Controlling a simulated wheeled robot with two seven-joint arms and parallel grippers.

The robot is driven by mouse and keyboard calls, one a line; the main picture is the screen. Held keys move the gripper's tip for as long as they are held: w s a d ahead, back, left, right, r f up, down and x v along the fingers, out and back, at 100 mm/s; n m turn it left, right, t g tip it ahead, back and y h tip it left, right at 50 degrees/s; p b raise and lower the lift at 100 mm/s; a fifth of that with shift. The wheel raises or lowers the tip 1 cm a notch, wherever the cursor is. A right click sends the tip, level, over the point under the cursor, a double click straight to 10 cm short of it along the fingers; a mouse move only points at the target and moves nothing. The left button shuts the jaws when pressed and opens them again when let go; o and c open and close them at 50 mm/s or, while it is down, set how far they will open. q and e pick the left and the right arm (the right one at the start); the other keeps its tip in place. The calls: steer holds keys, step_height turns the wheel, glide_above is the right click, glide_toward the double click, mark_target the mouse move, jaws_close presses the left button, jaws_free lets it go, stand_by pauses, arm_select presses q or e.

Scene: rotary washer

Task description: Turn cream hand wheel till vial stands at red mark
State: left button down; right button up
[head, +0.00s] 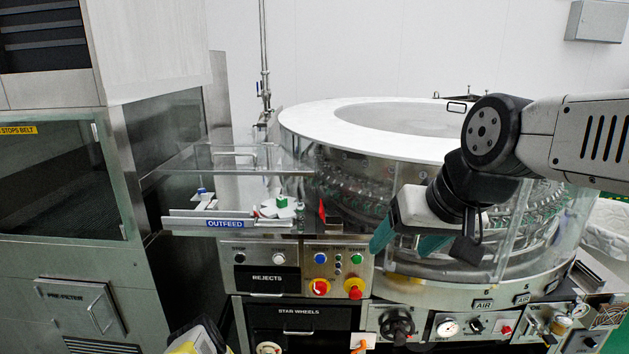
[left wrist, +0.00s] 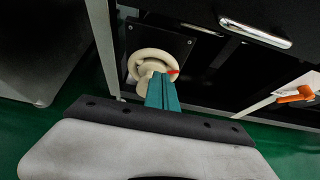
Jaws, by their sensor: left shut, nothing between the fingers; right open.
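The cream hand wheel (left wrist: 136,62) is mounted on a dark panel in the left wrist view, and a bit of it (head: 268,348) shows at the bottom edge of the head view. My left gripper (left wrist: 160,78) is shut with nothing in it; its teal fingers overlap the wheel's lower part, and I cannot tell whether they touch it. A red mark (head: 322,208) stands at the outfeed's right end. A small green piece (head: 282,202), possibly the vial, sits on a white star wheel (head: 270,212) left of the mark. My right gripper (head: 407,243) is open and empty before the clear guard.
The round washer (head: 300,118) with its clear guard fills the right. A button panel (head: 305,262) and a black hand wheel (head: 397,325) are on its front. An orange handle (left wrist: 295,95) is right of the cream wheel. A steel cabinet (head: 110,240) stands left.

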arm_select(q)
steer(key=shift+s+r, duration=0.15)
steer(key=shift+s, duration=1.35)
steer(key=shift+s+r, duration=0.1)
steer(key=shift+s, duration=1.35)
steer(key=w+a, duration=0.2)
steer(key=w, duration=0.4)
steer(key=shift+a+f, duration=0.15)
steer(key=shift+f, duration=0.25)
steer(key=shift+d, duration=0.3)
steer(key=shift+d, duration=0.75)
